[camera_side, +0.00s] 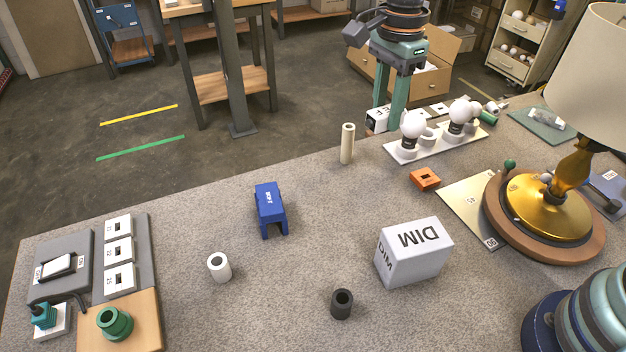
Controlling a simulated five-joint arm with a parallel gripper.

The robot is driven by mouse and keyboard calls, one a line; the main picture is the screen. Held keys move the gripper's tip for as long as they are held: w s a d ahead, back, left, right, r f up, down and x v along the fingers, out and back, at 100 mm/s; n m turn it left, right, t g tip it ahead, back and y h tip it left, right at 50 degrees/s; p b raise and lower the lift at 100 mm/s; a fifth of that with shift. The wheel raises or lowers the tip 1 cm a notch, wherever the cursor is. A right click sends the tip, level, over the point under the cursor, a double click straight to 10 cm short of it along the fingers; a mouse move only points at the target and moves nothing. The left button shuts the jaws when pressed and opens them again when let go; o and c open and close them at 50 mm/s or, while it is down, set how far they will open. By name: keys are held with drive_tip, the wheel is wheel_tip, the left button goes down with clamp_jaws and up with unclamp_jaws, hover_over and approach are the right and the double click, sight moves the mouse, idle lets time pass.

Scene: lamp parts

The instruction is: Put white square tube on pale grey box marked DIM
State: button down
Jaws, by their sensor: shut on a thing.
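My gripper (388,112) is at the back of the table, with its green fingers pointing down. It is shut on the white square tube (377,117), which has dark marks and a dark opening at its near end. The fingers hide part of the tube, and I cannot tell whether it touches the table. The pale grey box marked DIM (413,252) stands on the table at the front right of the middle, well apart from my gripper. Its top is bare.
A bulb rack (436,143) stands close right of my gripper, and a cream tube (347,143) stands to its left. An orange block (425,179), a blue bridge (270,210), a white round tube (219,267) and a black tube (341,303) are spread around. A lamp (555,200) fills the right.

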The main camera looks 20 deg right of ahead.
drive_tip(key=s+a+r, duration=0.2)
drive_tip(key=s+r, duration=0.4)
drive_tip(key=s, duration=0.2)
wheel_tip(320, 180, up, 4)
drive_tip(key=f+m, duration=0.1)
hover_over(418, 236)
wheel_tip(418, 236, down, 19)
drive_tip(key=shift+f, duration=0.15)
drive_tip(key=c, duration=0.5)
unclamp_jaws()
drive_tip(key=shift+c, duration=0.2)
